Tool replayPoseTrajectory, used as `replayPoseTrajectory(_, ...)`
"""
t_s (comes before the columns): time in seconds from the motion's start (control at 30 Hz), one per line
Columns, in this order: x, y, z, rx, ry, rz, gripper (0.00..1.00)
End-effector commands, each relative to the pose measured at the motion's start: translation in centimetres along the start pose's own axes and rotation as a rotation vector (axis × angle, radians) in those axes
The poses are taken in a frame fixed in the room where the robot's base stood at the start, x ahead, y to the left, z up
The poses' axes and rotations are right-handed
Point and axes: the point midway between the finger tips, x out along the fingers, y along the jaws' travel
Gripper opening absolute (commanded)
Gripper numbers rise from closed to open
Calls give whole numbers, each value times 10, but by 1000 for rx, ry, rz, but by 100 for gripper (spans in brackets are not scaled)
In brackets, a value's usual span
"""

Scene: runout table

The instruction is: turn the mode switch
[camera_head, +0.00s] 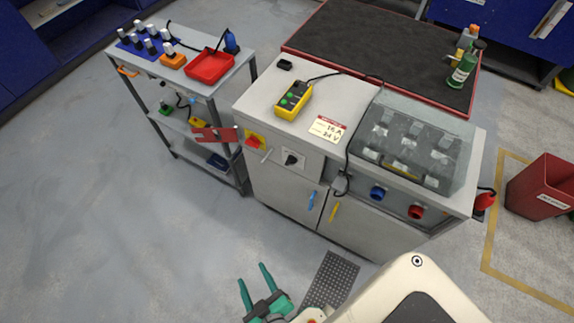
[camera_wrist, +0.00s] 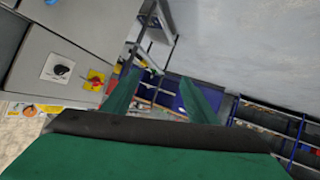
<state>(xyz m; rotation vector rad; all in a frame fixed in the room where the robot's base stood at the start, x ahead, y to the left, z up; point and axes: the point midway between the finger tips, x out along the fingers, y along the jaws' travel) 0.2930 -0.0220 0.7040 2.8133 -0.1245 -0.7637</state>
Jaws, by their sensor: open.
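The mode switch, a black knob on a pale square plate (camera_head: 292,160), is on the front face of the grey cabinet (camera_head: 246,104). It also shows in the wrist view (camera_wrist: 61,69), at the upper left. Beside it on the same face is a red and yellow switch (camera_head: 256,141), also seen in the wrist view (camera_wrist: 95,79). My gripper (camera_head: 252,272) has green fingers, is open and empty, and is over the floor in front of the cabinet, well apart from the switch. In the wrist view the fingers (camera_wrist: 160,78) point past the cabinet's side.
Blue and red knobs (camera_head: 377,193) sit further right on the cabinet front, near blue and yellow door handles. A tool trolley (camera_head: 201,88) stands left. A perforated grey plate (camera_head: 331,280) is before the cabinet.

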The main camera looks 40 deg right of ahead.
Motion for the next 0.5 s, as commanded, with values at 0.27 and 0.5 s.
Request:
replayPoseTrajectory(0.27,100,55,26,-122,-156,291,53)
replayPoseTrajectory(0.5,154,130,-7,-181,-193,653,53)
